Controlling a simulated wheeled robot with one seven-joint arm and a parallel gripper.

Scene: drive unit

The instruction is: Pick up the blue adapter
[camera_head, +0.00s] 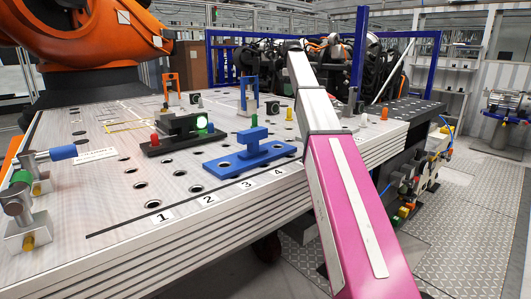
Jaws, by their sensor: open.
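A blue adapter (248,158) lies on the perforated table (110,190), near its front edge and behind the number labels 2, 3 and 4. It has a flat base plate with holes and a raised T-shaped block on top. A pink and silver link of my arm (345,205) rises from the lower right across the table's front edge, to the right of the adapter. It does not cover the adapter. My gripper's fingers cannot be seen in this view, and nothing is seen touching the adapter.
A dark fixture (180,140) with a green light stands behind the adapter. A blue upright bracket (248,92) is farther back. A clamp with a blue cylinder (62,152) is at left. An orange robot arm (80,35) overhangs the back left. The table's front strip is mostly clear.

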